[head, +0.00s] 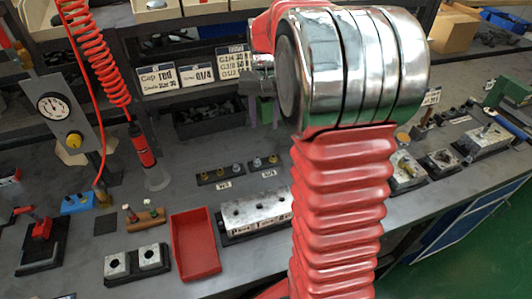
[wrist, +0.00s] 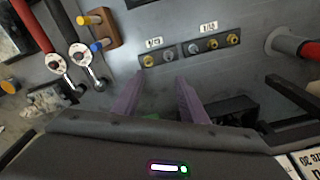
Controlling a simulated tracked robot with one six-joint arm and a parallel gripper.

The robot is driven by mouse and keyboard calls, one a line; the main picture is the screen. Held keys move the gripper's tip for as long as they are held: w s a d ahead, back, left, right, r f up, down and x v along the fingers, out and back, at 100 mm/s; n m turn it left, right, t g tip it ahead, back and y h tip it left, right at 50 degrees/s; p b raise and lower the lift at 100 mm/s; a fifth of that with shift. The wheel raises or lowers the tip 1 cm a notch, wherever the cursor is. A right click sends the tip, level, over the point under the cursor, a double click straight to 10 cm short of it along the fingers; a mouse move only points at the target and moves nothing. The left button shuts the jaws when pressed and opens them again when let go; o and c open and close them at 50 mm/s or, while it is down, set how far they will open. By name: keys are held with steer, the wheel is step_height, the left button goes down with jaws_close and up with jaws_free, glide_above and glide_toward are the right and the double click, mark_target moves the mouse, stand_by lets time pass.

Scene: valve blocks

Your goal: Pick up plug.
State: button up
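Several small plugs, some brass and some grey, stand on two labelled black strips on the bench. In the wrist view I see a brass plug (wrist: 148,61) and a grey plug (wrist: 168,54) on the left strip, and a grey plug (wrist: 193,48) and brass plugs (wrist: 233,39) on the right strip. In the head view the strips (head: 221,177) lie behind the grey valve block. My gripper (wrist: 160,79) has two purple fingers spread apart, with nothing between them. Their tips point toward the strips. In the head view my arm hides part of the gripper.
A red tray (head: 194,245) and a grey block with holes (head: 256,212) stand in front of the strips. A black bin (head: 209,118) is behind. A red-and-black tool in a clear holder (head: 156,177) stands left of the strips. Bare bench surrounds the strips.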

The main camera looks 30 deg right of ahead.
steer(key=w+d+f+m, duration=0.1)
steer(key=d+f, duration=0.2)
steer(key=d, duration=0.1)
steer(key=shift+w+d+f+g, duration=0.35)
steer(key=shift+w+f+g, duration=0.05)
glide_above(273, 156)
steer(key=f, duration=0.8)
steer(key=shift+w+d+f, duration=0.15)
steer(key=shift+w+f, duration=0.1)
steer(key=shift+f, duration=0.05)
steer(key=shift+s+f, duration=0.15)
steer(key=shift+f, duration=1.15)
steer(key=shift+s+f, duration=0.15)
steer(key=shift+f, duration=1.15)
steer(key=shift+c, duration=0.6)
